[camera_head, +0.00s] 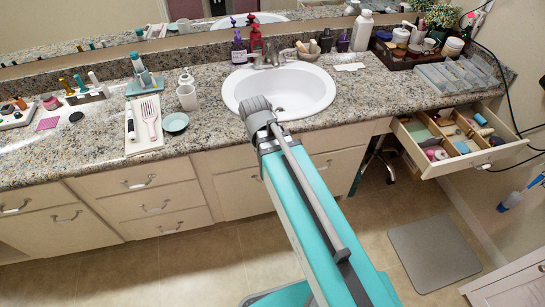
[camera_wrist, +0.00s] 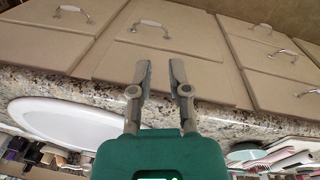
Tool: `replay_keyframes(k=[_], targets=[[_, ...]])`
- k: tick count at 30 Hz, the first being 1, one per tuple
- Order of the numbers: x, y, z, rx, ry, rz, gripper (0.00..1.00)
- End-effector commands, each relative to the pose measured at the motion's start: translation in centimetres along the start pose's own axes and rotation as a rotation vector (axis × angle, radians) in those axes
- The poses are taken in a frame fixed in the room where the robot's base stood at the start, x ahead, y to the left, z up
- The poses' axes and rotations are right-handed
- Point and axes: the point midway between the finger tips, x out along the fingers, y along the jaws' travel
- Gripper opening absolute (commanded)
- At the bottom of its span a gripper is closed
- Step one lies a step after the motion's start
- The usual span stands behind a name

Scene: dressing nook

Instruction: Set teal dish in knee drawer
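The small round teal dish (camera_head: 176,122) lies on the granite counter, left of the sink and just right of a white tray. The knee drawer (camera_head: 480,164) at the right is pulled open; it is divided and holds several small items. My gripper (camera_wrist: 160,64) is open and empty in the wrist view, its two fingers apart in front of the cabinet fronts by the counter edge. In the head view my arm reaches toward the sink front, and my fingers cannot be made out. A pale teal edge beside the white tray in the wrist view may be the dish.
The white tray (camera_head: 145,143) holds a comb and brush. Clear organizer boxes (camera_head: 455,77) stand above the open drawer. A grey mat (camera_head: 434,253) lies on the floor. The counter's front edge by the dish is clear.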

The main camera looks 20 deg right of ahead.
Motion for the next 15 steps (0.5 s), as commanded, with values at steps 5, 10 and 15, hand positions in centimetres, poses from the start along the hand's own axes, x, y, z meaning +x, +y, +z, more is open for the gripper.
replay_keyframes(k=[5, 10, 15], targets=[[0.2, 1.4, 2.8, 0.142, -0.022, -0.072, 0.23], [0.2, 1.8, 3.6, 0.194, -0.031, -0.100, 0.23], [0.2, 1.8, 3.6, 0.198, -0.032, -0.102, 0.23]])
